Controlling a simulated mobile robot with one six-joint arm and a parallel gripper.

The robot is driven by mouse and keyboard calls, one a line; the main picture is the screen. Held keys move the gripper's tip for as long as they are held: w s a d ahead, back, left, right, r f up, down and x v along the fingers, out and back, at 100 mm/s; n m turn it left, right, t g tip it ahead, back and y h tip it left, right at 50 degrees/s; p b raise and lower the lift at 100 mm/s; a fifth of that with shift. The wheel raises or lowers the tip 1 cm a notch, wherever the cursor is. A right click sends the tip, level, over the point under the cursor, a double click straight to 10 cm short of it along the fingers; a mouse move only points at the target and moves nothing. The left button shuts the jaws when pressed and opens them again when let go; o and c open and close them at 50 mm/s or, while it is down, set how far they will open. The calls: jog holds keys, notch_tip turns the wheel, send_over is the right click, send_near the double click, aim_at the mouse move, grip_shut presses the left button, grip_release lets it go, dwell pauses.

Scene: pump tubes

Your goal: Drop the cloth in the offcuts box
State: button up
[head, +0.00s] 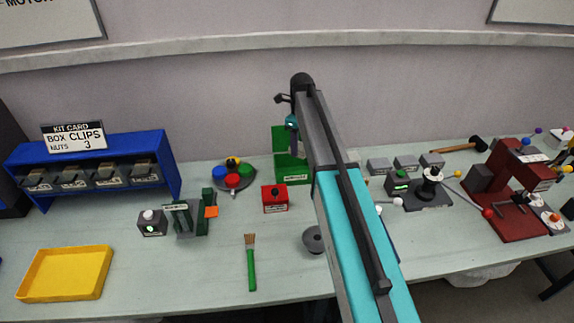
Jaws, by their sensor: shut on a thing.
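The green offcuts box (293,167) stands at the back middle of the bench, with a tall back panel and a small label on its front. My arm reaches over the bench and covers its right part. My gripper (294,138) is small in view at the arm's far end, above and in front of the box, partly hidden by my arm. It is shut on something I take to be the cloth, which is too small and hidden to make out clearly. I cannot tell how far it hangs over the box opening.
A red box (275,198) stands just left of my arm, with a round dish of coloured parts (234,175) behind it. A green-handled brush (251,262), a yellow tray (65,273) and a blue bin rack (95,165) lie left. A dark red press (510,190) stands right.

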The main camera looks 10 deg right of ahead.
jog(key=shift+w+r, duration=0.1)
jog(key=shift+w, duration=0.35)
jog(key=shift+d+p, duration=0.15)
jog(key=shift+p, duration=0.15)
jog(key=shift+a+f, duration=0.2)
jog(key=shift+f, duration=0.05)
jog(key=shift+f+b, duration=1.35)
jog(key=shift+f, duration=1.45)
jog(key=o, duration=1.2)
